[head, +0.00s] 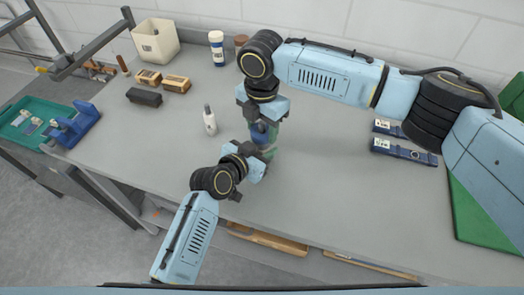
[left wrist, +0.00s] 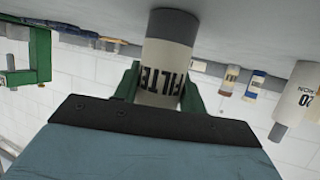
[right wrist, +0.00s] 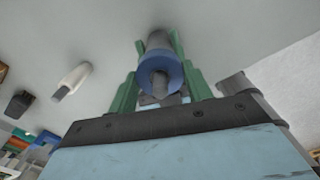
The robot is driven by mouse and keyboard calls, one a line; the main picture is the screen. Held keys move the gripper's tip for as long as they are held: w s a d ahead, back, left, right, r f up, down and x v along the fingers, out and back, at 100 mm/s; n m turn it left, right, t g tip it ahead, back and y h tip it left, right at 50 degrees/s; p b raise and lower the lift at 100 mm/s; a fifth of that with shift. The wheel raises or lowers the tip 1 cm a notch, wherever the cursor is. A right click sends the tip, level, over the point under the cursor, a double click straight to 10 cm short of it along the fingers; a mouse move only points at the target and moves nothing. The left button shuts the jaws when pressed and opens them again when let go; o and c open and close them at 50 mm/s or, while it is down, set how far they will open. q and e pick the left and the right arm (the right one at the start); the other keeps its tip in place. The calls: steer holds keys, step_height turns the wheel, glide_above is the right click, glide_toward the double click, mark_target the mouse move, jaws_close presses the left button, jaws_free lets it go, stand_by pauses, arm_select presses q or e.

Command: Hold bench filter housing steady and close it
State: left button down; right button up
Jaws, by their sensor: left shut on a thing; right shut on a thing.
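The filter housing (head: 262,133) stands upright on the grey bench, mostly hidden between my grippers in the head view. The left wrist view shows its body (left wrist: 165,60), a grey and pale cylinder with a dark FILTER label. My left gripper (head: 269,153) is shut on the body, its green fingers on both sides. The right wrist view shows the blue ring-shaped cap (right wrist: 160,72) with a grey knob in its middle, at the top of the housing. My right gripper (head: 264,122) comes from above and is shut around the cap. I cannot tell how tightly the cap sits.
The bench between is clear.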

steer(key=m, duration=0.6)
steer(key=o, duration=1.1)
steer(key=shift+r, duration=2.25)
steer(key=shift+c, duration=0.2)
